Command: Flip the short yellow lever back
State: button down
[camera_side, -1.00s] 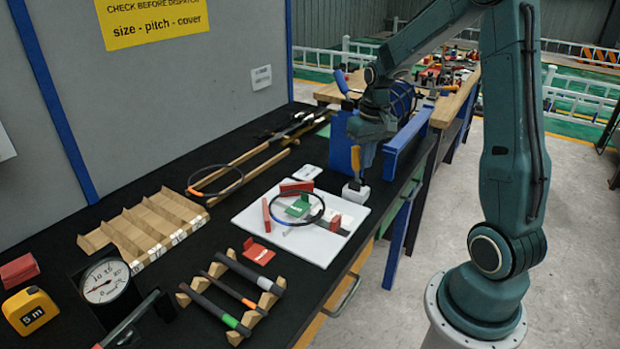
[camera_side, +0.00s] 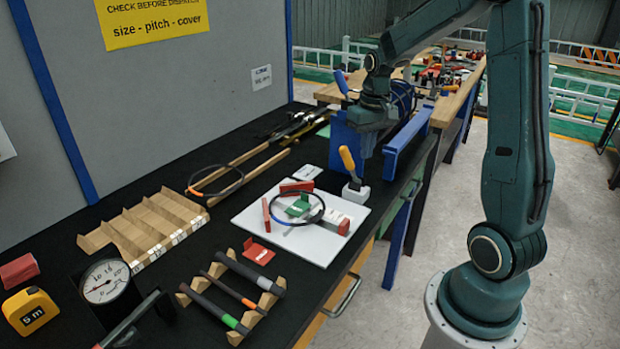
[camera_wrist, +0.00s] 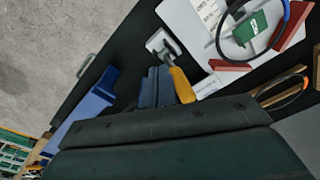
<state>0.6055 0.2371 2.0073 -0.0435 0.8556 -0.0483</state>
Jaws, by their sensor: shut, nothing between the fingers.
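The short yellow lever (camera_side: 347,159) stands on a small white base (camera_side: 356,192) at the bench's right edge, behind the white board. It leans to the left in the side view. In the wrist view the yellow lever (camera_wrist: 182,85) rises from its white base (camera_wrist: 160,43) and passes close beside my fingertips. My gripper (camera_side: 368,148) is shut and empty, just to the right of the lever and above the base in the side view. Its shut fingers also show in the wrist view (camera_wrist: 156,78). I cannot tell whether they touch the lever.
A white board (camera_side: 300,222) with a black ring (camera_side: 296,208) and red blocks lies in front of the lever. A blue fixture (camera_side: 405,143) stands behind and right of my gripper. A wooden rack (camera_side: 145,228) and a dial gauge (camera_side: 104,282) are further left.

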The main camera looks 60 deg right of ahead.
jog(key=shift+s+r, duration=0.25)
jog(key=shift+r, duration=0.55)
jog(key=shift+s+r, duration=0.25)
jog(key=shift+r, duration=0.55)
jog(key=s+a+r+n+t, duration=0.1)
jog(key=s+a+r, duration=0.15)
jog(key=a, duration=0.35)
jog(key=s+a+r+n+t, duration=0.1)
jog(key=s+a+r+n, duration=0.1)
jog(key=a+r, duration=0.3)
jog(key=s+a+n+t, duration=0.3)
jog(key=s+a, duration=0.6)
jog(key=a, duration=0.1)
jog(key=shift+w+a, duration=0.1)
